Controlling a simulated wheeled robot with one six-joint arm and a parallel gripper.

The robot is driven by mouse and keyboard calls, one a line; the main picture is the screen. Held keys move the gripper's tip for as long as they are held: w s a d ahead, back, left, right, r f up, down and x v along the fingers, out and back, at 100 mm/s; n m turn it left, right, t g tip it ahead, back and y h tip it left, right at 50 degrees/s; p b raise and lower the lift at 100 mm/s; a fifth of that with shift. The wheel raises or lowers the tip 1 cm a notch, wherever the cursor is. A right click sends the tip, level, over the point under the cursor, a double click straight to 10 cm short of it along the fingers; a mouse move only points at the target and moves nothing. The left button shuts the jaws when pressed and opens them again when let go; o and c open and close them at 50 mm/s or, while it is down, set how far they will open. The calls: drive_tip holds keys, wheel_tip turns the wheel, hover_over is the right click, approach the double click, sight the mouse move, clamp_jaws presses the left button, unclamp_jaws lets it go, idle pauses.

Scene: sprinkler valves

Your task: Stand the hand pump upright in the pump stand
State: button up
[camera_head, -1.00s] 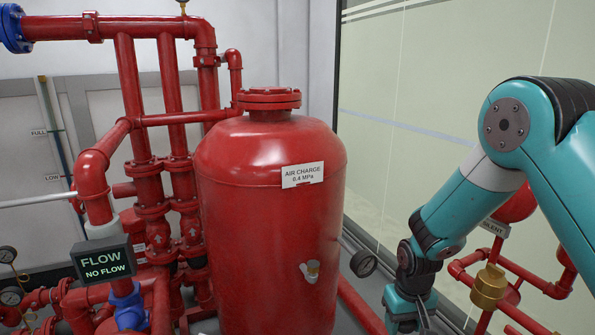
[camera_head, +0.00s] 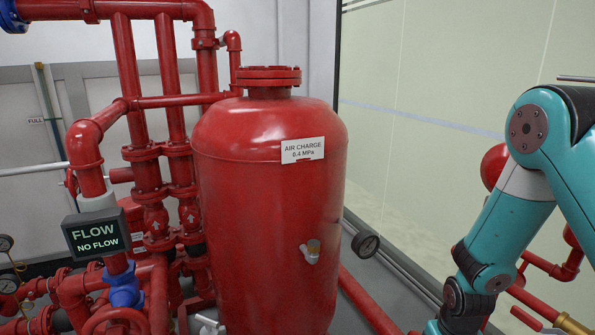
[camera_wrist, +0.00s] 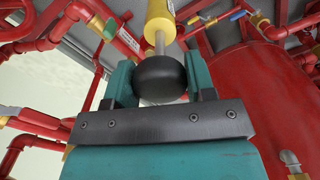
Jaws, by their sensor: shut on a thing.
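The hand pump (camera_wrist: 158,24) shows in the wrist view as a yellow barrel at the top edge, with a steel rod and a round black knob. My gripper (camera_wrist: 160,80) has its teal fingers on either side of the black knob and is shut on it. The barrel extends away from the fingers and its far end is cut off. In the head view my gripper and the pump are out of frame; only my teal arm shows at the right. I cannot make out the pump stand in either view.
A large red tank (camera_head: 265,200) stands mid-view; it also shows at the right of the wrist view (camera_wrist: 245,85). Red pipes (camera_head: 150,100) and a FLOW / NO FLOW sign (camera_head: 97,236) are at left. A pale glazed wall (camera_head: 430,100) is behind.

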wheel_tip(320, 180, up, 5)
drive_tip(key=p, duration=0.3)
drive_tip(key=shift+p, duration=0.3)
drive_tip(key=shift+f, duration=0.2)
